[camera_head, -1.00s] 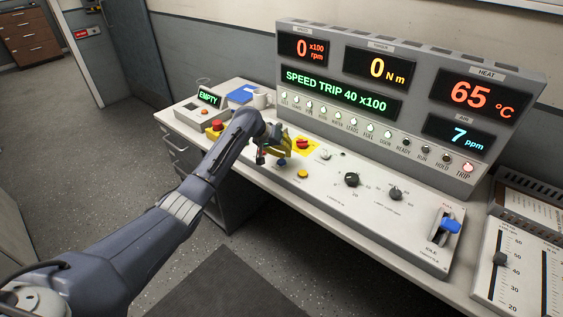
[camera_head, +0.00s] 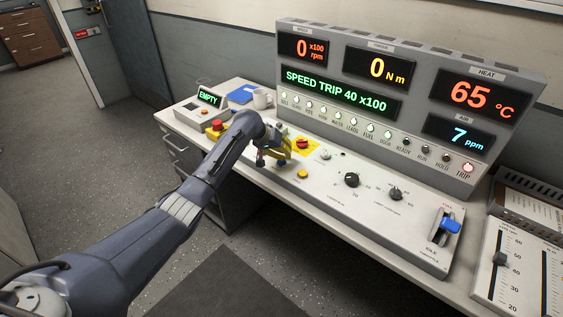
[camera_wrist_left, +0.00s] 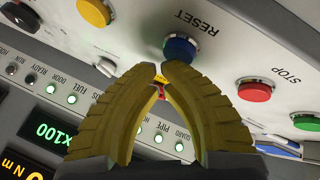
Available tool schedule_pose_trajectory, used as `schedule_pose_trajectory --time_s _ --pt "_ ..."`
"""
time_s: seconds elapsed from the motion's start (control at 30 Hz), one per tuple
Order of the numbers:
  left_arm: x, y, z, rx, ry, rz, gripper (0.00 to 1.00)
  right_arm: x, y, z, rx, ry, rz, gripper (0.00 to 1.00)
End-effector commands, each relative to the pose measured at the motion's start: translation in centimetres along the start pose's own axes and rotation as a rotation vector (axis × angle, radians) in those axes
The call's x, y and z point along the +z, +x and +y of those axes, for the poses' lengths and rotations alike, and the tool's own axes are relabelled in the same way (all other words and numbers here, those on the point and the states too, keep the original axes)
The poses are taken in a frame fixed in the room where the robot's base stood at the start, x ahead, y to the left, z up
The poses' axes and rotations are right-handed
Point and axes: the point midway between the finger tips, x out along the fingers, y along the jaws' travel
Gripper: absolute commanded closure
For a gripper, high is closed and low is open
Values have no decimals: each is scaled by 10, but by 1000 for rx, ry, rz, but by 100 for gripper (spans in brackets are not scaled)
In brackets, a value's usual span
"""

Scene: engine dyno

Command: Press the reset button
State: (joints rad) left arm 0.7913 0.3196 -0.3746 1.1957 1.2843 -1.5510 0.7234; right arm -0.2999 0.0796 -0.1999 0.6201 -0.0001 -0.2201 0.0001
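The reset button is a blue round button (camera_wrist_left: 180,50) in a dark collar, beside the word RESET in the left wrist view. In the head view my left gripper (camera_head: 280,157) largely hides it. My left gripper's yellow fingers (camera_wrist_left: 169,70) are shut, their tips together with nothing held. The tips appear right at the edge of the blue button; I cannot tell whether they touch it. The display (camera_head: 338,91) reads SPEED TRIP 40 x100, and the TRIP lamp (camera_head: 468,167) glows red. My right gripper is not in view.
A red STOP button (camera_wrist_left: 307,121) and a green button (camera_wrist_left: 254,90) lie to one side of the blue button, a yellow button (camera_wrist_left: 95,11) to the other. A red button on a yellow plate (camera_head: 304,144) sits behind. Knobs and a blue-handled throttle lever (camera_head: 450,227) are further right.

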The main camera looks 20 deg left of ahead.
Motion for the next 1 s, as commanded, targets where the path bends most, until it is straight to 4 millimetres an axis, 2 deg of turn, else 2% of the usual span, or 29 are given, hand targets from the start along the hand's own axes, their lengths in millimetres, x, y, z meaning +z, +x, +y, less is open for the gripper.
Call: schedule_pose_trajectory --time_s 1.0 --pt "3 5 -3 0 0 -1 100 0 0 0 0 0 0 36"
